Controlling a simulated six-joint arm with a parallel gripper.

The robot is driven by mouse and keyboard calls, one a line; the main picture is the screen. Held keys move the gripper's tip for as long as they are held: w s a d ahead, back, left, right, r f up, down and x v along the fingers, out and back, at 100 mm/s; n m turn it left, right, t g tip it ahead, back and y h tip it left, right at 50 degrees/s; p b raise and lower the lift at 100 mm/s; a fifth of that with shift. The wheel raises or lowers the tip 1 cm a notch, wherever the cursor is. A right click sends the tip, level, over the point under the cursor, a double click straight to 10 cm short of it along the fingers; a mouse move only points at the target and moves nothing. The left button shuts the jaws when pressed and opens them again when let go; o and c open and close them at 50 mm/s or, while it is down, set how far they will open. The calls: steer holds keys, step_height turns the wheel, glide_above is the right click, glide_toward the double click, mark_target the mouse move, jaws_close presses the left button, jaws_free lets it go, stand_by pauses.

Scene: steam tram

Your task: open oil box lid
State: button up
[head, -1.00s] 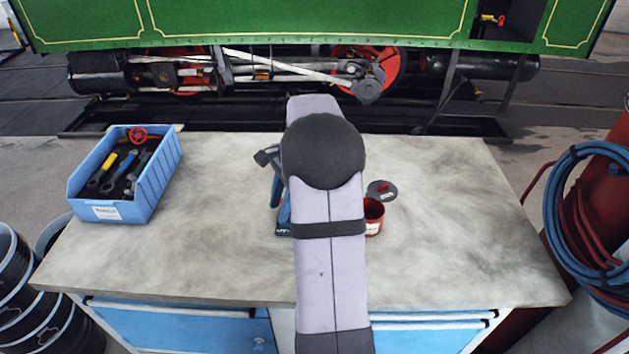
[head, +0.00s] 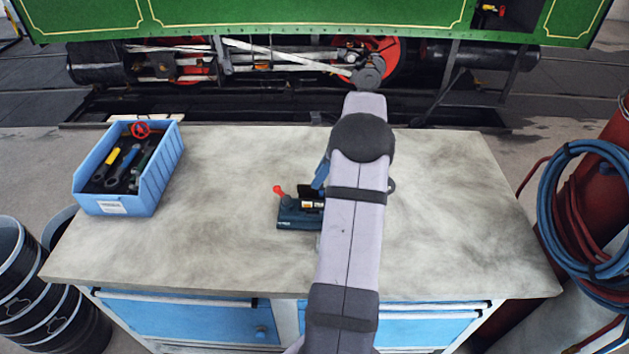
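A dark teal box-like device (head: 297,221) with a red knob on its left side stands on the workbench. It may be the oil box, but I cannot tell for sure. Its right part is hidden behind my arm, and I cannot make out whether a lid on it is open or shut. A blue part that seems to belong to my gripper (head: 321,174) shows at the left edge of my arm, above the device in the picture. The fingertips are hidden, so contact and opening cannot be seen. A small grey edge (head: 391,186) peeks out right of my arm.
The grey workbench top (head: 450,220) is clear on the right and between the device and a blue tool bin (head: 118,204) at the left. The green tram (head: 300,20) stands behind the bench. Blue and red hoses (head: 570,220) hang at the right.

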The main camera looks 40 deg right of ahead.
mark_target(314, 192)
steer(key=shift+p+x, duration=0.55)
steer(key=shift+x, duration=1.5)
